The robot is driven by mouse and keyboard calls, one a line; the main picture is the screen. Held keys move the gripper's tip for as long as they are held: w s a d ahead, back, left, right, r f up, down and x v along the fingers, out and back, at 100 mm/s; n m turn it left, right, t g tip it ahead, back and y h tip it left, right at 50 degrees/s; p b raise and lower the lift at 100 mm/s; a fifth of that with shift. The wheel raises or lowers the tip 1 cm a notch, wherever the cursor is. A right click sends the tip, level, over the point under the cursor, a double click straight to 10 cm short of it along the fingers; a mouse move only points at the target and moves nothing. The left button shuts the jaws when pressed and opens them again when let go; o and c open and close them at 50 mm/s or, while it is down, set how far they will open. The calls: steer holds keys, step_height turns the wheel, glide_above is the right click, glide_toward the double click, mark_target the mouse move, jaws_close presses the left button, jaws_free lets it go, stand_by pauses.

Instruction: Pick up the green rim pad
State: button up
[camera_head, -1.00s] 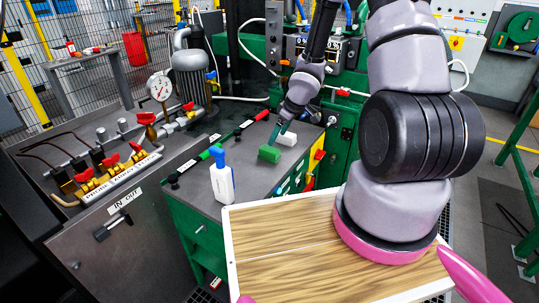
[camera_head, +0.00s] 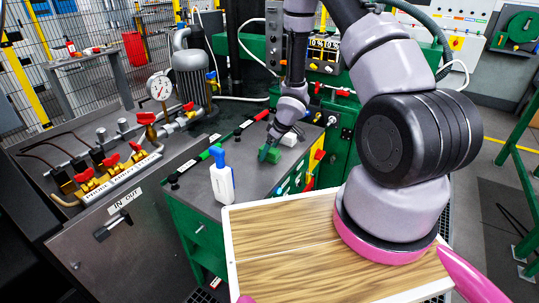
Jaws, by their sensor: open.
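The green rim pad (camera_head: 274,155) is a small green block on the dark grey top of the green cabinet, near its back right. My gripper (camera_head: 266,153) points down at the pad from above and overlaps its left part in this view. Its jaws are open. Whether the fingers touch the pad or straddle it is too small to tell. A white block (camera_head: 288,138) lies just behind the pad, partly hidden by my gripper.
A white bottle with a blue top (camera_head: 221,176) stands on the cabinet top (camera_head: 196,192), front left of the pad. A wooden board with a white rim (camera_head: 285,255) is in front. A pressure gauge (camera_head: 159,86) and red-handled valves stand at left.

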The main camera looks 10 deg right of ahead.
jaws_close()
step_height(320, 180, up, 10)
steer(key=shift+r, duration=0.1)
stand_by(0.5)
steer(key=c, duration=0.8)
jaws_free()
steer(key=c, duration=0.5)
